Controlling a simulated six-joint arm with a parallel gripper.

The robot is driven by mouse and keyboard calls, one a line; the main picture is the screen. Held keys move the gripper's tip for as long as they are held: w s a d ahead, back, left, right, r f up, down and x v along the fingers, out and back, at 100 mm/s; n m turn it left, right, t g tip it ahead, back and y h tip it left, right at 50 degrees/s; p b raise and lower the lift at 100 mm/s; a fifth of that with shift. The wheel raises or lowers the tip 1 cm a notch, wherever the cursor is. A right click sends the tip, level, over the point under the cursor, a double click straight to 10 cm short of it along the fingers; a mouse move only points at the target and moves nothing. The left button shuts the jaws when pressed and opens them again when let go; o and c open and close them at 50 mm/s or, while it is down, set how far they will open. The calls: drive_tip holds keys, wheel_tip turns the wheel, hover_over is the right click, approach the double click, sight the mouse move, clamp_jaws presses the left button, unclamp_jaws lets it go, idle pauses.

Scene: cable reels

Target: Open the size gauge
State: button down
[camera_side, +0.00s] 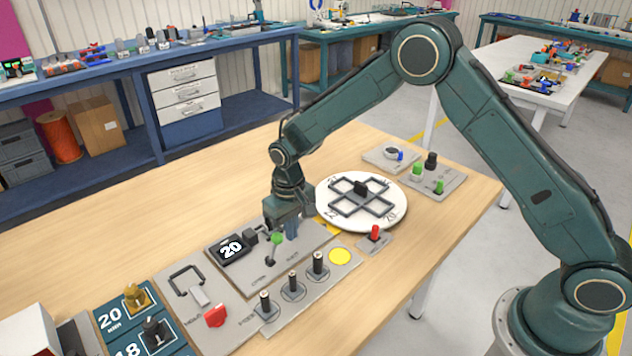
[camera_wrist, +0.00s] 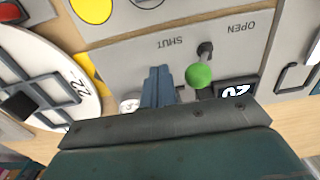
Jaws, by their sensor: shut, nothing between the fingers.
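A lever with a green ball knob (camera_side: 277,237) stands on the panel. In the wrist view the knob (camera_wrist: 199,75) is in front of its dark pivot, between the printed words SHUT and OPEN. My gripper (camera_wrist: 158,72) is shut and empty, on the SHUT side of the knob, with a small gap in the picture. In the side view my gripper's fingertips are hard to make out behind the knob.
A white turntable (camera_side: 392,218) with dark square frames is close behind my gripper. A red knob (camera_side: 215,315) is nearer the front. Bare wooden table lies behind the panel.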

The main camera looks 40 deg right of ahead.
sight(275, 235)
drive_tip(key=shift+a, duration=0.15)
drive_tip(key=shift+a, duration=2.4)
drive_tip(key=shift+d, duration=0.25)
drive_tip(key=shift+d, duration=0.4)
drive_tip(key=shift+r, duration=3.55)
drive_tip(key=c, duration=2.2)
unclamp_jaws()
